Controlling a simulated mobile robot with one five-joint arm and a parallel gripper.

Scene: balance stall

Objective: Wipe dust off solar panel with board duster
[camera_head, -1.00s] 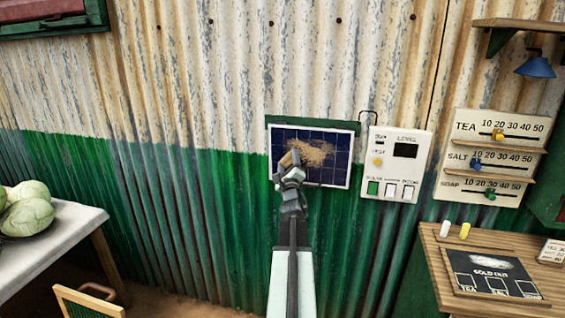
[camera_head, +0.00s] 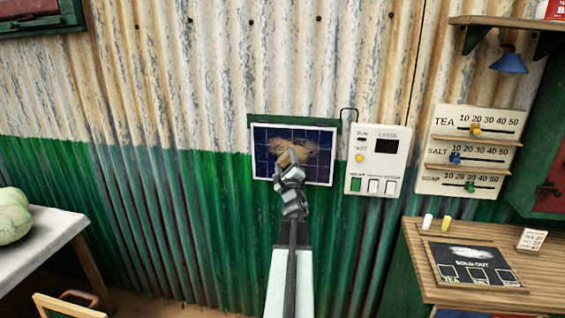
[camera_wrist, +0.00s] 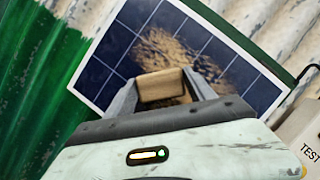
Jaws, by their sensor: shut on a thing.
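The solar panel (camera_head: 318,168) is dark blue with a white frame and hangs on the corrugated wall. A brown dust patch (camera_head: 308,147) covers its upper middle; it also shows in the wrist view (camera_wrist: 195,58).
Price sliders (camera_head: 472,128) are further right, above a wooden counter (camera_head: 425,262) with a chalkboard (camera_head: 475,265).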

